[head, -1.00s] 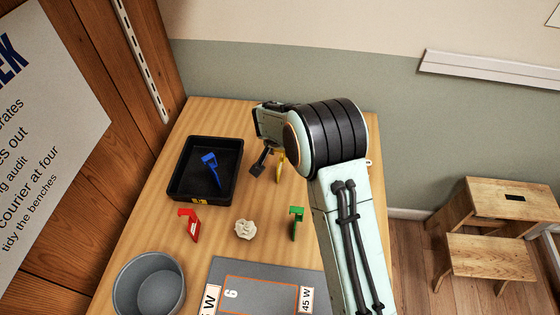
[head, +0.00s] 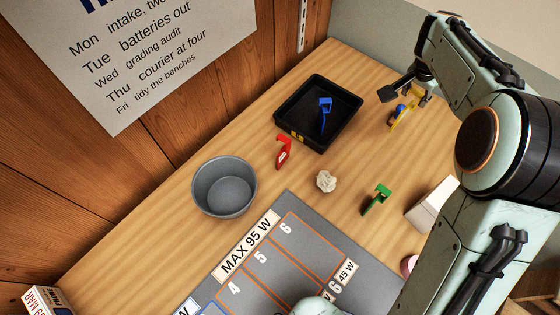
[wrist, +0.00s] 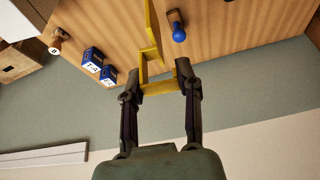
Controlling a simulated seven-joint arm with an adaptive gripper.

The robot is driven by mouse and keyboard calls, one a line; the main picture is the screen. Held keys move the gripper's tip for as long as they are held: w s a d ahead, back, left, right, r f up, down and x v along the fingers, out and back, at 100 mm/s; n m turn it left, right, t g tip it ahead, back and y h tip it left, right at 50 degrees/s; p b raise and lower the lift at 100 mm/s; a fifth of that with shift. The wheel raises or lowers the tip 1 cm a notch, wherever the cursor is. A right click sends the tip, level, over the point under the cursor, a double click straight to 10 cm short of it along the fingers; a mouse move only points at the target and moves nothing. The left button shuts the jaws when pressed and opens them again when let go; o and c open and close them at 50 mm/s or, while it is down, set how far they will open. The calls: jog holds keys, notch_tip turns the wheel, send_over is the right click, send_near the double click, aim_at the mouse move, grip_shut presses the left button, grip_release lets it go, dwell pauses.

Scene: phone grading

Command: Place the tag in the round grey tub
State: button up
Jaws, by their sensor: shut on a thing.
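My gripper (head: 408,96) is at the table's far right in the head view. In the wrist view its two fingers (wrist: 159,82) are shut on a yellow bent tag (wrist: 158,88), whose long arm runs up out of the picture. The yellow tag (head: 402,119) also shows in the head view below the fingers. The round grey tub (head: 224,187) stands upright at the left of the table, apart from the gripper. Its visible inside looks empty.
A black tray (head: 345,127) holds a blue piece (head: 325,112). A red piece (head: 284,152), crumpled paper (head: 326,181) and a green piece (head: 377,199) lie between tub and gripper. A grey mat (head: 270,270) is in front. A blue-knobbed object (wrist: 178,30) is near the yellow tag.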

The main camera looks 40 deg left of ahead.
notch_tip(320, 180, up, 3)
jog(key=shift+r, duration=0.15)
jog(key=s+a+n+y, duration=0.3)
jog(key=s+a+n, duration=0.4)
jog(key=s+a, duration=1.45)
jog(key=s+n+g, duration=0.1)
jog(key=s+n, duration=0.2)
jog(key=s, duration=1.1)
notch_tip(320, 180, down, 15)
jog(key=shift+s+a+r+y, duration=0.15)
jog(key=shift+s+a+y, duration=0.1)
jog(key=shift+y, duration=0.05)
jog(key=o, duration=0.8)
jog(key=shift+o, duration=0.2)
